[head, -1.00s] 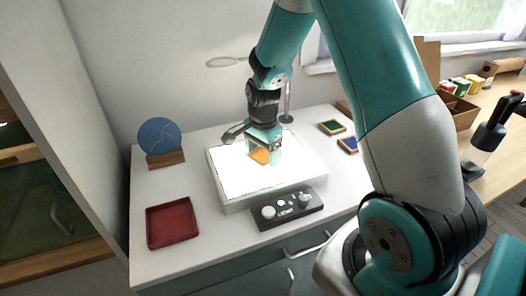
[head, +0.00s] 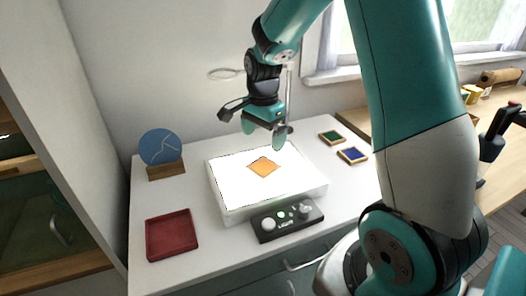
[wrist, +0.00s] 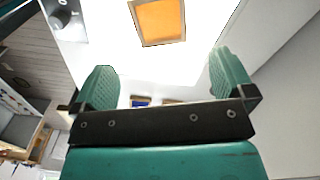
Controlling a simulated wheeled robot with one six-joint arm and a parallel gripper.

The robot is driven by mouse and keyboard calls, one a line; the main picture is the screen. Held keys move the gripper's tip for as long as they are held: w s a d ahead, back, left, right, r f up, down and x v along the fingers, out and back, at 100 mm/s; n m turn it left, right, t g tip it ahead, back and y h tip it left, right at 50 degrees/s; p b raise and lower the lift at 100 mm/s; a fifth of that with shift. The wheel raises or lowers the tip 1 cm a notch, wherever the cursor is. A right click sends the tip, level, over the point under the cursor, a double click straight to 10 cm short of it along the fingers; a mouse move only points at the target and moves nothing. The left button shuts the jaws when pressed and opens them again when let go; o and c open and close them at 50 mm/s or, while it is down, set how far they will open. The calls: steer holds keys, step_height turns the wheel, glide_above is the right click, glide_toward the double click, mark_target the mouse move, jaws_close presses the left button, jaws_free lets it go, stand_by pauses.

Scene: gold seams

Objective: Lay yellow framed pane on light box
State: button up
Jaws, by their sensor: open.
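The yellow framed pane (head: 263,167) lies flat on the lit white top of the light box (head: 234,196), near its middle, and glows orange. My gripper (head: 263,138) hangs above the back of the light box, clear of the pane. In the wrist view its two green fingers (wrist: 166,80) stand wide apart with nothing between them.
Green (head: 332,137) and blue (head: 353,155) framed panes lie right of the light box. A control box (head: 287,220) stands in front of it. A red tray (head: 171,233) and a blue disc (head: 160,141) on a wooden stand are at left.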

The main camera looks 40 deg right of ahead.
steer(key=s+a+r+n+y, duration=0.1)
steer(key=s+a+r+n, duration=0.3)
steer(key=a+n, duration=0.25)
steer(key=s+a+r+n+y, duration=0.1)
steer(key=s+a+r+n, duration=0.35)
steer(key=a, duration=0.35)
steer(key=s+a+r+n+y, duration=0.2)
steer(key=s+a+n, duration=0.6)
steer(key=s+n, duration=0.5)
steer(key=shift+s, duration=0.4)
steer(key=shift+d, duration=0.1)
